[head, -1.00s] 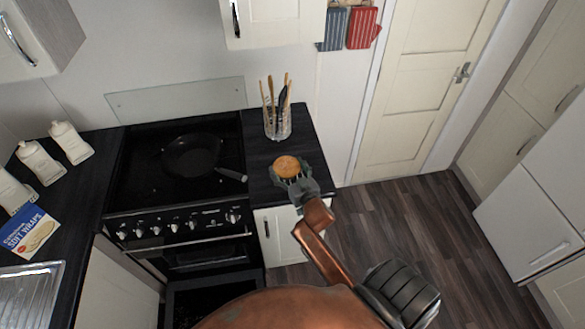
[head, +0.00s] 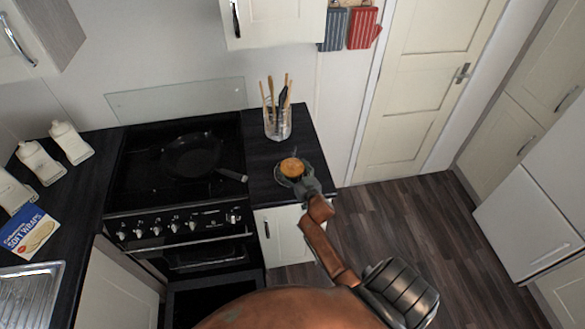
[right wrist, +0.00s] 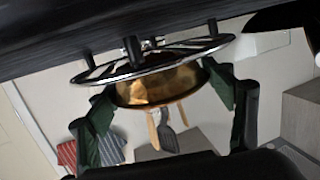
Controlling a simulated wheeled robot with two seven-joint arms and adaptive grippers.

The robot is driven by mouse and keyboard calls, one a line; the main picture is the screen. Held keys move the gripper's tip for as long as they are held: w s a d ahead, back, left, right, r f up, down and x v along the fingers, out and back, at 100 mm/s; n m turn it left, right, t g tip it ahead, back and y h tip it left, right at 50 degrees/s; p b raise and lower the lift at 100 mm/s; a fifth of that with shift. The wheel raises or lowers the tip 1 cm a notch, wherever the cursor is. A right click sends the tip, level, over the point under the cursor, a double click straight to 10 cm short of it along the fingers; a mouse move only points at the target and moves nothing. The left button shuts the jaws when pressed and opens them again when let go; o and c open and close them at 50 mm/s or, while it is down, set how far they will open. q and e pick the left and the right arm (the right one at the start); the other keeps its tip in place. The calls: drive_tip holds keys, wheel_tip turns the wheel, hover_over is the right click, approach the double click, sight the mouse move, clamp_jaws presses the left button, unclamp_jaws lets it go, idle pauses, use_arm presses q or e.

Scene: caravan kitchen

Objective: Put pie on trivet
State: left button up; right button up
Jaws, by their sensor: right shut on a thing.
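The pie (head: 292,167) is round and golden brown, over the dark worktop right of the cooker. My right gripper (head: 297,181) is shut on it. In the right wrist view, which looks upside down, the pie (right wrist: 158,86) sits between the two green-padded fingers. The trivet (right wrist: 95,72), a round metal rack on short feet, is directly under the pie. The pie is level and right at its surface; whether its full weight rests there I cannot tell. In the head view the pie and hand mostly hide the trivet. My left gripper is not in view.
A glass jar of utensils (head: 278,124) stands just behind the pie on the worktop (head: 262,150). A black frying pan (head: 192,155) is on the cooker to the left, its handle pointing toward the pie. A wall is behind, and open floor lies to the right.

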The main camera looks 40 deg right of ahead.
drive_tip(key=shift+r, duration=0.1)
drive_tip(key=o, duration=1.3)
drive_tip(key=shift+f, duration=0.2)
drive_tip(key=shift+s+r, duration=0.1)
drive_tip(key=shift+r, duration=0.05)
drive_tip(key=v, duration=1.2)
